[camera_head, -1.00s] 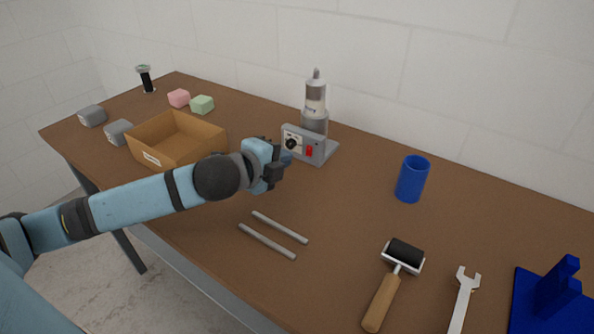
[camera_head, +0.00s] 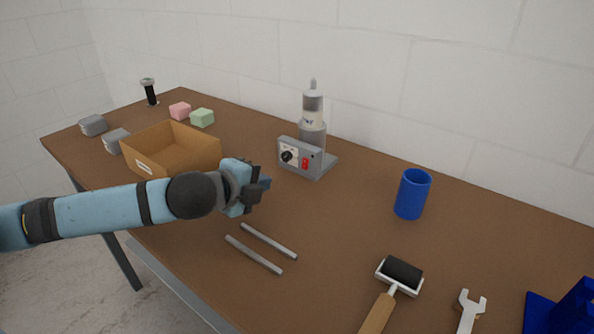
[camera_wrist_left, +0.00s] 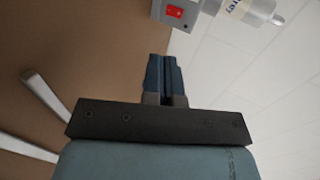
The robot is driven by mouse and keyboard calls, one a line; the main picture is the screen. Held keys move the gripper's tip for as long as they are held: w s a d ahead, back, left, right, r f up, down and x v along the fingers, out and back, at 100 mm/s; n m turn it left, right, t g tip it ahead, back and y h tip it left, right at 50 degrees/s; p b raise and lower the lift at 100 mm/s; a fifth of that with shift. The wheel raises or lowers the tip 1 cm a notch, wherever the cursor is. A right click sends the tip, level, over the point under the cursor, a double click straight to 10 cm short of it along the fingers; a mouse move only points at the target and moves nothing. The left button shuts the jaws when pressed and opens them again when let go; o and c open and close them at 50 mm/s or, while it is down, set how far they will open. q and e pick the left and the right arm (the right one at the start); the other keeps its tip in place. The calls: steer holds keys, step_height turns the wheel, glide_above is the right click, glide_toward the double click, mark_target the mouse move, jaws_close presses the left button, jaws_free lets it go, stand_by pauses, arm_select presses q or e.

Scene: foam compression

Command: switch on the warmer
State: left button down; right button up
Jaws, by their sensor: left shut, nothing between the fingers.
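The warmer (camera_head: 308,158) is a grey box with a dark knob (camera_head: 287,156) and a red switch (camera_head: 305,163) on its front. A clear bottle with a grey top (camera_head: 312,108) stands upright in it. My left gripper (camera_head: 266,183) is shut and empty, in front of the warmer and to its left, apart from it. In the left wrist view the shut fingers (camera_wrist_left: 165,80) point toward the warmer, whose red switch (camera_wrist_left: 174,12) shows at the top edge. Whether the switch is on or off I cannot tell. My right gripper is out of view.
A cardboard box (camera_head: 172,150) stands left of my gripper. Two grey rods (camera_head: 262,248) lie in front. A blue cup (camera_head: 412,193), a roller (camera_head: 398,280) and a wrench (camera_head: 468,310) are to the right. Foam blocks (camera_head: 201,117) are at the back left. The table between warmer and cup is clear.

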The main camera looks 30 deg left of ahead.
mark_target(304, 163)
arm_select(q)
steer(key=x, duration=0.4)
steer(key=b+x, duration=0.1)
steer(key=x, duration=0.3)
steer(key=b+x, duration=0.1)
steer(key=x, duration=0.3)
steer(key=shift+w+d+r, duration=0.1)
steer(key=shift+w+r, duration=0.2)
steer(key=shift+r, duration=0.1)
steer(key=shift+w, duration=0.45)
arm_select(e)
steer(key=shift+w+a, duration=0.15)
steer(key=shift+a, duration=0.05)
arm_select(q)
steer(key=shift+w+p, duration=0.2)
steer(key=shift+p, duration=0.5)
steer(key=shift+d+r+p, duration=0.1)
steer(key=shift+r+p, duration=0.7)
steer(key=shift+p, duration=0.15)
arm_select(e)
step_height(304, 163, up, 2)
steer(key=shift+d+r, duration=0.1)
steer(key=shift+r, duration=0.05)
arm_select(q)
steer(key=shift+f, duration=0.1)
